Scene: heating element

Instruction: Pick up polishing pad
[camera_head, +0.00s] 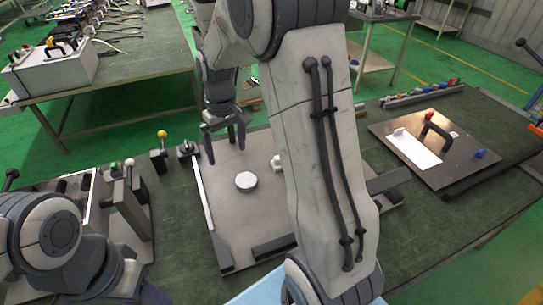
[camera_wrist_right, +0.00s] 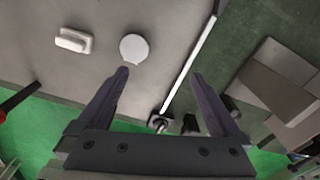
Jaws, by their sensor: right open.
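A white round disc (camera_head: 246,180), which looks like the polishing pad, lies flat on the grey metal plate (camera_head: 235,220) on the table. A small white block (camera_head: 278,162) lies near it; I cannot tell for certain which is the pad. In the right wrist view the disc (camera_wrist_right: 134,48) lies just beyond the left fingertip, and the block (camera_wrist_right: 73,41) is farther left. My right gripper (camera_head: 225,156) is open and empty, fingers down, above the plate's far left part, apart from the disc. My left gripper, at the lower left, is unclear.
A raised light strip (camera_head: 204,200) edges the plate's left side. A yellow-topped button (camera_head: 161,137) and a metal fixture (camera_head: 128,205) stand to the left. A panel with a black handle (camera_head: 437,130) lies at the right. The plate around the disc is clear.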

